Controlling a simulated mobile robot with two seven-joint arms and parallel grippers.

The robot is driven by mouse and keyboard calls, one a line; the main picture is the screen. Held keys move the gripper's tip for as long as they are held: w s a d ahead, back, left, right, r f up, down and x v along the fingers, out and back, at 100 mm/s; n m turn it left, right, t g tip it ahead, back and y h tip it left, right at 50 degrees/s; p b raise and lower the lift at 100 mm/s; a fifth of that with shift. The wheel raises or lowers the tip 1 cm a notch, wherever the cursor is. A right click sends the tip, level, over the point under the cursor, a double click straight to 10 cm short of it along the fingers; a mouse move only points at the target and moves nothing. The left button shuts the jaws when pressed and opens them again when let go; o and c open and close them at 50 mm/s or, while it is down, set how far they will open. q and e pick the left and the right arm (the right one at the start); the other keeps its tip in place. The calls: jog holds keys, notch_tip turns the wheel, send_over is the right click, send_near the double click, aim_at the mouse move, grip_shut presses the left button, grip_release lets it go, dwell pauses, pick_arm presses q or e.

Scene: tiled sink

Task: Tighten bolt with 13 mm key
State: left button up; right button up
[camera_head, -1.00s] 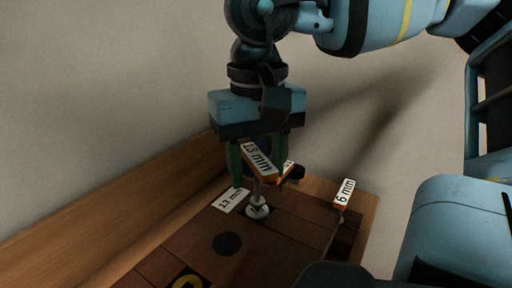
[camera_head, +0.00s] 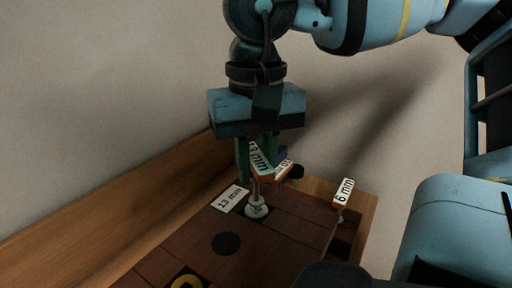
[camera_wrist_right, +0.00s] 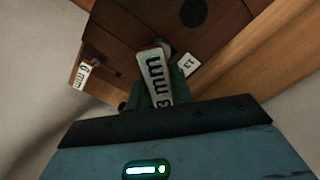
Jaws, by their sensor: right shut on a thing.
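The 13 mm key (camera_head: 259,158) has an orange-edged handle with a white size label. It stands upright with its shaft on the pale round bolt (camera_head: 256,209) on the brown board (camera_head: 275,240). My right gripper (camera_head: 258,170) points down and is shut on the key's handle. In the right wrist view the key's label (camera_wrist_right: 154,78) shows large between the green fingers. A flat 13 mm label (camera_head: 230,199) lies on the board beside the bolt. Exactly how the key's tip seats on the bolt is too small to tell. My left gripper is not in view.
A 6 mm key (camera_head: 344,192) stands at the board's right side. Another labelled key (camera_head: 284,170) is partly hidden just behind the held one. A black disc (camera_head: 227,243) and a yellow ring (camera_head: 187,282) are nearer. A wooden ledge (camera_head: 130,225) and wall lie to the left.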

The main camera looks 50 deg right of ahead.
jog(key=m, duration=0.4)
jog(key=shift+m+b, duration=0.3)
jog(key=shift+b, duration=0.05)
jog(key=shift+m, duration=0.4)
jog(key=m, duration=0.3)
jog(key=shift+b, duration=0.3)
jog(key=m, duration=0.3)
jog(key=shift+r, duration=0.1)
jog(key=o, duration=1)
